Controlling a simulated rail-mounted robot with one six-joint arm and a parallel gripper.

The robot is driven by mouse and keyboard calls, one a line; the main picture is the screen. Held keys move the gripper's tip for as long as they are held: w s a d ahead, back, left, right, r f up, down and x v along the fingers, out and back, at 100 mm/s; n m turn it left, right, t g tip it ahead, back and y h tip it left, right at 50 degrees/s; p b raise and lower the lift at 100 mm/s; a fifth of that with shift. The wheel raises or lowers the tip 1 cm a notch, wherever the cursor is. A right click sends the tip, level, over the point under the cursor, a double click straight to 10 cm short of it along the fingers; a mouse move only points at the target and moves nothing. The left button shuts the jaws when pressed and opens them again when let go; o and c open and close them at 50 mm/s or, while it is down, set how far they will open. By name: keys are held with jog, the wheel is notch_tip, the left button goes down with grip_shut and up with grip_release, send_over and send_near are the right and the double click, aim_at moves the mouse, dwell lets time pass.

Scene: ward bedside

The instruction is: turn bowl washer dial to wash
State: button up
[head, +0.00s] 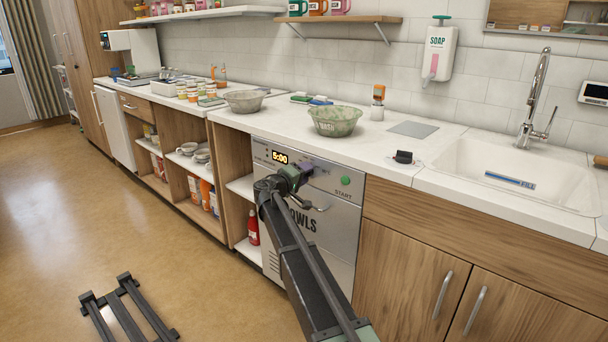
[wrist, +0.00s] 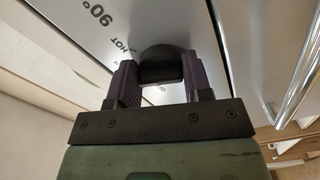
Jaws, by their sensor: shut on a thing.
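The bowl washer (head: 338,228) is a steel-fronted machine under the counter, with a display reading 5:00, a green START button (head: 346,181) and the word BOWLS partly hidden. My gripper (head: 298,174) is at its upper panel and covers the dial in the head view. In the wrist view the dark round dial (wrist: 161,54) sits between the two purple fingers of my gripper (wrist: 160,84), which are shut on it. "90°" and "HOT" are printed beside the dial. Its pointer and the wash mark cannot be made out.
The washer's bar handle (wrist: 300,85) runs close by on the right in the wrist view. A green bowl (head: 335,121) and a grey bowl (head: 245,101) stand on the counter (head: 375,150) above. A sink (head: 530,180) is at the right. Open shelves are left of the washer.

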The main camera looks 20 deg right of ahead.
jog(key=o, duration=0.9)
jog(key=v, duration=1)
jog(key=shift+s+a, duration=0.25)
jog(key=shift+a, duration=0.1)
